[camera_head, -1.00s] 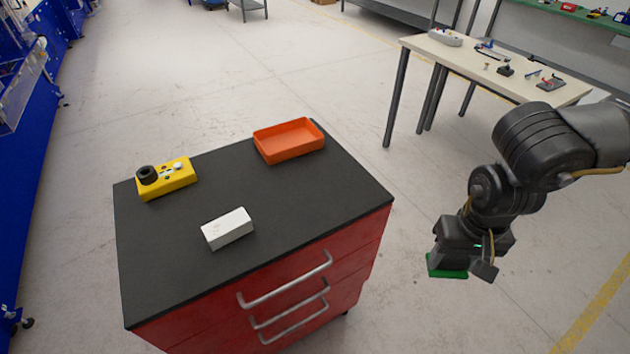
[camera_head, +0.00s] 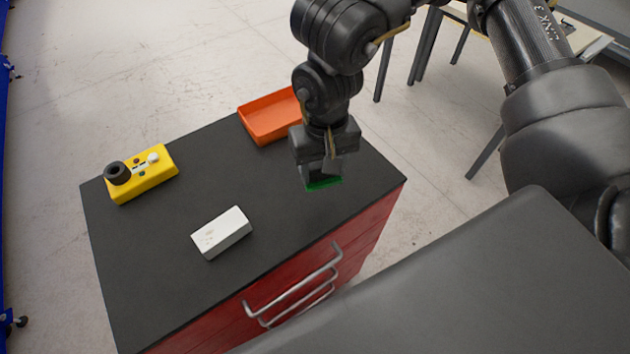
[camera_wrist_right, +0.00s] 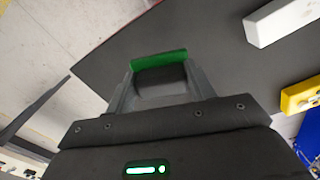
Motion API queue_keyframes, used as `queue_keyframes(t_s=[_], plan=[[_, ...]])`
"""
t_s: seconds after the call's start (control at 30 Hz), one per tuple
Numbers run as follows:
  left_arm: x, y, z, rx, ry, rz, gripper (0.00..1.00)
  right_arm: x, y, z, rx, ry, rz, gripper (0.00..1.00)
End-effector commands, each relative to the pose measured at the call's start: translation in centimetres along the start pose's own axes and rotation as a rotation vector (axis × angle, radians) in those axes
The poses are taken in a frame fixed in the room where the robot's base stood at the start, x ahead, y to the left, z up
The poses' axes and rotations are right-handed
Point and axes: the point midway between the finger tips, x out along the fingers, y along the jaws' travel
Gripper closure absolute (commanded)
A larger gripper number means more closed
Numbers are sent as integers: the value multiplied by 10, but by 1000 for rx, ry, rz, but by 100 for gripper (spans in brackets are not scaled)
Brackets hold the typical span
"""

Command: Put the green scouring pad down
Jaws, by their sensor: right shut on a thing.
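The green scouring pad (camera_head: 323,184) is at the tips of my right gripper (camera_head: 321,174), over the right part of the dark cabinet top (camera_head: 270,205). Most of the pad is hidden by the fingers. In the right wrist view the pad (camera_wrist_right: 158,60) shows as a green strip between the fingertips of the gripper (camera_wrist_right: 160,80), which is shut on it. I cannot tell whether the pad touches the top. My left gripper is not in view.
A white block (camera_head: 222,233) lies on the top, left of the gripper. A yellow box with a black knob (camera_head: 143,175) is at the left. An orange tray (camera_head: 268,118) is at the back, just behind my right gripper. The front right of the top is clear.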

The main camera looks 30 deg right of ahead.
Motion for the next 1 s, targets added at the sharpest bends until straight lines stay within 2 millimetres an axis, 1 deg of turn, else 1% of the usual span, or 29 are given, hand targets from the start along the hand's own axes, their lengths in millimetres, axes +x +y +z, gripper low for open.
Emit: queue_keyframes(t_s=[0.03, 0.1, 0.3, 0.43, 0.6, 0.77, 0.87, 1.0], plan=[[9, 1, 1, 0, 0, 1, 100, 0, -13, 6, 41, 1, -3, 75], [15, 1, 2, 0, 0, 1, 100, -7, -27, 16, 123, 0, -3, 75], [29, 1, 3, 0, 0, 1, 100, -24, -56, 42, 338, 1, 1, 75], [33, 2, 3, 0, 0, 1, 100, -31, -65, 54, 432, 4, 5, 75], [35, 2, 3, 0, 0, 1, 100, -35, -69, 60, 488, 6, 8, 75], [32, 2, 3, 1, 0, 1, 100, -35, -67, 57, 497, 4, 8, 75], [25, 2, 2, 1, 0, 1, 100, -30, -58, 46, 503, 1, 9, 75], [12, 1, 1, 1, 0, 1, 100, -17, -36, 18, 507, 0, 10, 75]])
